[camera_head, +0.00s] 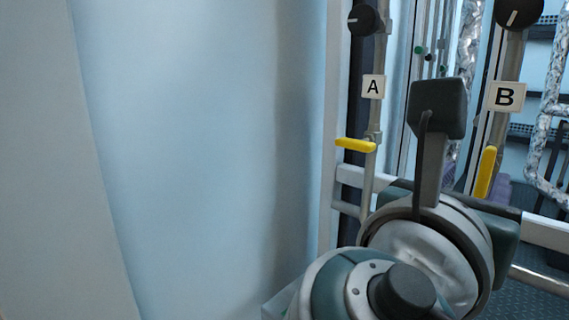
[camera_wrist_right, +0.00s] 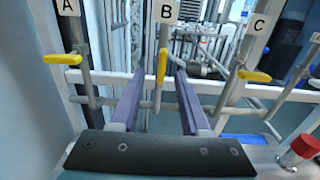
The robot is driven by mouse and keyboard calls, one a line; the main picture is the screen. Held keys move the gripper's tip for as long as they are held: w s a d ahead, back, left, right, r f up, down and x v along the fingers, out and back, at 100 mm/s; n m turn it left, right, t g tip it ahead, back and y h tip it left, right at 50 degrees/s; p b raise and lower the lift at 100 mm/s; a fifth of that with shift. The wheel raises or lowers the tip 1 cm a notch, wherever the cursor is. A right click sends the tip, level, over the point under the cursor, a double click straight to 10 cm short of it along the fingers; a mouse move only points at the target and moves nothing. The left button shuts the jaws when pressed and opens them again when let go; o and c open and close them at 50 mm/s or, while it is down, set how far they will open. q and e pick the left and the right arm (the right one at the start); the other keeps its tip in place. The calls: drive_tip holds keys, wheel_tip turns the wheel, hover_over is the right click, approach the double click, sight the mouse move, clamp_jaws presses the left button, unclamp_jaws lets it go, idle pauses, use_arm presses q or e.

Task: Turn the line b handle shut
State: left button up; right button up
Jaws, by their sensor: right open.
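The line B handle (camera_head: 485,172) is a yellow lever on the pipe under the B label (camera_head: 507,96). It points up along its pipe, and in the right wrist view the handle (camera_wrist_right: 162,67) appears between my two purple fingers. My right gripper (camera_wrist_right: 160,82) is open, with one finger on each side of the line B pipe in the picture. I cannot tell how far the fingertips are from the handle, and no contact shows. In the head view my right wrist hides most of the gripper. My left gripper is not in view.
The line A handle (camera_head: 356,145) and line C handle (camera_wrist_right: 254,76) are yellow levers lying crosswise to their pipes. A pale horizontal rail (camera_wrist_right: 218,86) crosses the pipes. A red-capped fitting (camera_wrist_right: 304,146) is at lower right. A pale blue panel (camera_head: 190,150) fills the head view's left.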

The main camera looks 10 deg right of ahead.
sight(487, 163)
drive_tip(key=x, duration=0.9)
drive_tip(key=shift+s+d, duration=0.2)
drive_tip(key=shift+d, duration=0.05)
clamp_jaws()
